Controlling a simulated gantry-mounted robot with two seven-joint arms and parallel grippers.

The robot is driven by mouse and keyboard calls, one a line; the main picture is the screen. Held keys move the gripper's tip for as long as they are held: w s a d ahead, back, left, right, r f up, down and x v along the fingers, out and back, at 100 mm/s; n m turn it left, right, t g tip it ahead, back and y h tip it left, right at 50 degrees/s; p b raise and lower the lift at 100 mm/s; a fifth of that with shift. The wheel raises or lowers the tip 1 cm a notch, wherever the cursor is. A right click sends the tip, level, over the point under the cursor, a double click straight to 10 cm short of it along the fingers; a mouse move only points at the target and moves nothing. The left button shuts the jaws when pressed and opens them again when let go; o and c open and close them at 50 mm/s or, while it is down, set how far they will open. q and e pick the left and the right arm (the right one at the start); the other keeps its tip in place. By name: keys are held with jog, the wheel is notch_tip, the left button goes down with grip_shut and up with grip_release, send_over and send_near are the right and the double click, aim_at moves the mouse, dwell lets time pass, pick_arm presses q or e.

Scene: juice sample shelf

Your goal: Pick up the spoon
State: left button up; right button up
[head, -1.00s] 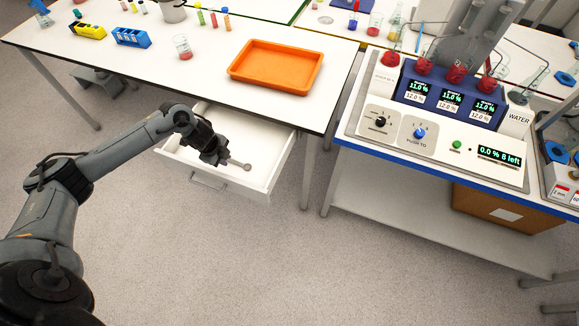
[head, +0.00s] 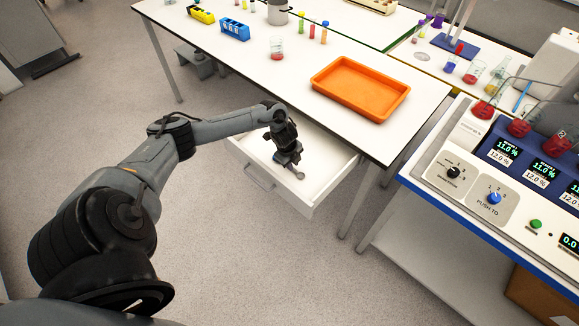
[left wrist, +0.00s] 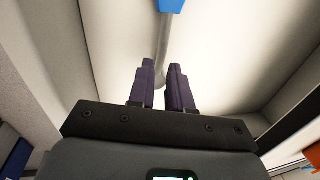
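The spoon (left wrist: 162,40) is a thin grey metal piece in the open white drawer. In the left wrist view it runs from a blue part at the top edge down to the gap between my fingers. In the head view its rounded end (head: 300,175) shows just beyond my left gripper (head: 290,160), which reaches down into the drawer. In the left wrist view the two dark purple fingers of my left gripper (left wrist: 161,75) stand a narrow gap apart, with the spoon lined up with the gap. Whether they touch it is not clear. My right gripper is out of view.
The drawer (head: 325,183) stands open under the white table (head: 290,85), its walls close around my gripper. An orange tray (head: 360,88), a blue rack (head: 235,30) and a beaker (head: 277,48) stand on the table. The floor in front is clear.

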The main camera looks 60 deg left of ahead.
pick_arm(q)
jog(key=shift+w+f, duration=0.15)
jog(key=shift+f, duration=0.6)
jog(key=shift+w+f, duration=0.15)
jog(key=shift+f, duration=0.55)
grip_shut()
jog(key=shift+r, duration=0.15)
